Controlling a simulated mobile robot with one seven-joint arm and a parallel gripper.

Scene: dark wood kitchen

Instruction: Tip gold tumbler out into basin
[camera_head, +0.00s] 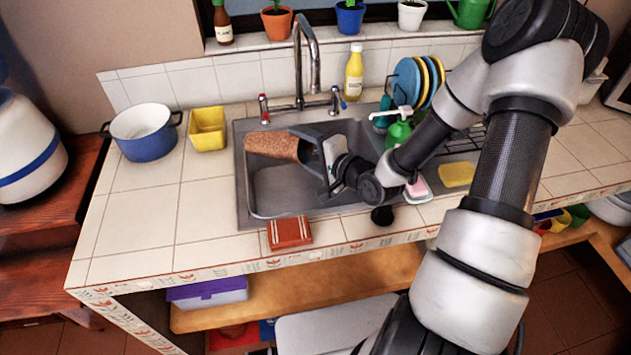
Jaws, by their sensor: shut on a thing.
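The gold tumbler (271,146) is a speckled copper-gold cylinder, lying tilted nearly on its side over the grey metal basin (243,196). My gripper (306,150) is shut on the tumbler's right end, reaching in from the right. The tumbler's far end points left, towards the basin's left wall. The gripper's fingers partly hide its right end. I cannot see into the tumbler or tell whether anything is coming out of it.
The faucet (299,62) rises behind the basin. A yellow container (208,130) and a blue pot (144,134) stand on the left counter. A green soap bottle (398,132), a dish rack with plates (408,82) and a yellow sponge (456,174) are on the right.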

